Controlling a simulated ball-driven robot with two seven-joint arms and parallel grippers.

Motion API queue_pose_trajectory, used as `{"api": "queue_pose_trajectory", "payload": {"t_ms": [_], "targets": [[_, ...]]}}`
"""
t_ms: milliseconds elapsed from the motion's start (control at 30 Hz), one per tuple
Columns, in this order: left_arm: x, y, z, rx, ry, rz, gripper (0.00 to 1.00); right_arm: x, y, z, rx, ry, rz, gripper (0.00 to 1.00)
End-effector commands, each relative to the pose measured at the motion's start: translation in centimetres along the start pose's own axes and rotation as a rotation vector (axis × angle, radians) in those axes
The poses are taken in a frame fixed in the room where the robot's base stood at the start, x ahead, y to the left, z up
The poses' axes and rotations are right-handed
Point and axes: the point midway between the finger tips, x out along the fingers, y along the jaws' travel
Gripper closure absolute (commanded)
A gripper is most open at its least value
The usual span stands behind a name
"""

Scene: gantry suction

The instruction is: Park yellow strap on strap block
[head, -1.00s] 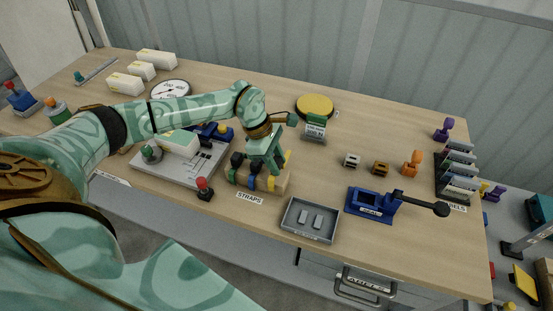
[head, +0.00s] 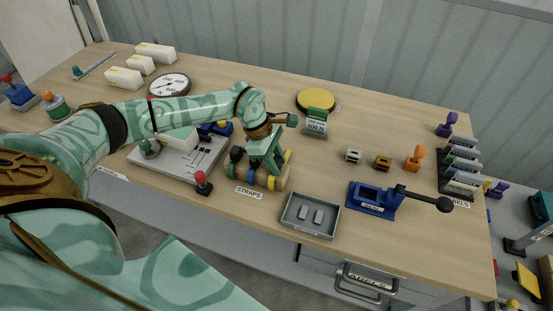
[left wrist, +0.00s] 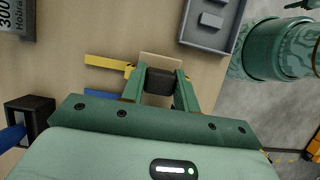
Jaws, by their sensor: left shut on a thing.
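The strap block (head: 283,182) is a tan block behind the "STRAPS" label, with coloured straps around it. My left gripper (head: 267,167) points down at the block's right part. In the left wrist view, its fingers (left wrist: 161,88) are shut on a dark piece, apparently the yellow strap's buckle. The yellow strap (left wrist: 106,63) sticks out left of the fingers there, and the block's end (left wrist: 160,60) shows just beyond. Whether the strap rests on the block is unclear.
A grey tray (head: 291,220) stands to the block's right, then a blue fixture (head: 363,204) with a black lever. A red-knobbed joystick (head: 202,183) and a grey machine plate (head: 180,168) are close on the left. The bench behind the tray is fairly clear.

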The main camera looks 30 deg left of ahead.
Motion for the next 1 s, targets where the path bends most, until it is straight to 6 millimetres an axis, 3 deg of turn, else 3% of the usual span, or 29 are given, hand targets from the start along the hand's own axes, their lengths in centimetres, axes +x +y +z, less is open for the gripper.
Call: {"api": "queue_pose_trajectory", "payload": {"t_ms": [100,133,200,567,733,1000], "targets": [[0.4,0.0,-0.1,0.000,0.000,-0.001,0.93,0.2,0.0,0.1,0.000,-0.001,0.000,0.64],[0.3,0.0,-0.1,0.000,0.000,-0.001,0.61,0.2,0.0,0.1,0.000,-0.001,0.000,0.64],[0.2,0.0,-0.1,0.000,0.000,0.000,0.44,0.1,0.0,0.1,0.000,-0.001,0.000,0.64],[-0.4,0.1,-0.1,0.000,0.000,0.002,0.44,0.0,0.0,0.0,0.000,0.000,0.000,0.64],[-3.6,0.1,-0.1,0.000,0.001,0.005,0.44,-0.5,0.1,-0.1,0.000,0.002,0.001,0.64],[-11.0,0.1,-0.1,0.000,0.001,0.005,0.44,-1.2,0.1,-0.3,0.000,0.006,0.002,0.64]]}}
